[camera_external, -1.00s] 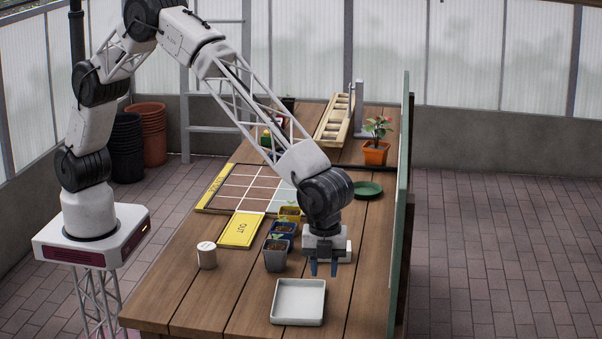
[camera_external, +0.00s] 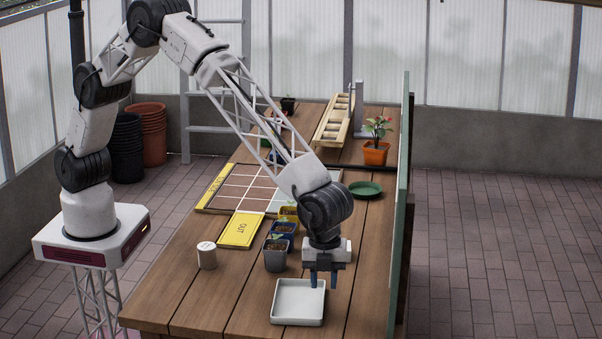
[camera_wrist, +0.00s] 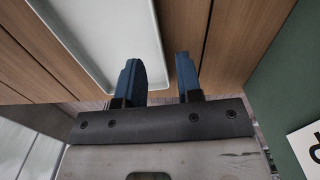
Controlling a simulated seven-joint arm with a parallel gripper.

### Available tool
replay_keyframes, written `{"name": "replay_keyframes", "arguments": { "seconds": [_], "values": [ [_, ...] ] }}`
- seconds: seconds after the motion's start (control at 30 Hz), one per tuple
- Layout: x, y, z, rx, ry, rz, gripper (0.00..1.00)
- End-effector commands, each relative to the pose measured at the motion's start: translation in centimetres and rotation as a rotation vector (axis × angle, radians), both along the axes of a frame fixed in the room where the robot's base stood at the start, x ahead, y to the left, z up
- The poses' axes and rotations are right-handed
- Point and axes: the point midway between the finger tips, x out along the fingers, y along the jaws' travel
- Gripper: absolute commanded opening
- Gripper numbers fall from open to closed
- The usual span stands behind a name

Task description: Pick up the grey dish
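The grey dish (camera_external: 298,302) is a shallow, pale square tray with a raised rim, lying flat on the wooden table near its front edge. It looks empty. My gripper (camera_external: 323,284) points down at the dish's right rim, with its blue fingers apart. In the wrist view the dish (camera_wrist: 105,35) fills the upper left, and my gripper (camera_wrist: 160,75) shows its left finger over the dish's rim corner and its right finger over bare wood. Nothing is between the fingers. I cannot tell the exact height of the fingertips above the rim.
Small potted seedlings (camera_external: 276,256) stand in a row just behind the dish, left of my gripper. A white cup (camera_external: 207,256) stands further left. A green board (camera_external: 400,200) rises along the table's right edge. A green saucer (camera_external: 366,190) lies further back.

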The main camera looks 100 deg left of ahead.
Motion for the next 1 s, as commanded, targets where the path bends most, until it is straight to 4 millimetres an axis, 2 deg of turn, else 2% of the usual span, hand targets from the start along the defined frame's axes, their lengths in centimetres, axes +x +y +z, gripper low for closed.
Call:
{"name": "replay_keyframes", "arguments": {
  "seconds": [0.4,1.0],
  "values": [
    [0.0,-0.1,-4.2,0.001,0.002,0.0,0.33],
    [0.0,-0.1,-4.6,0.001,0.001,0.0,0.33]
  ]
}}
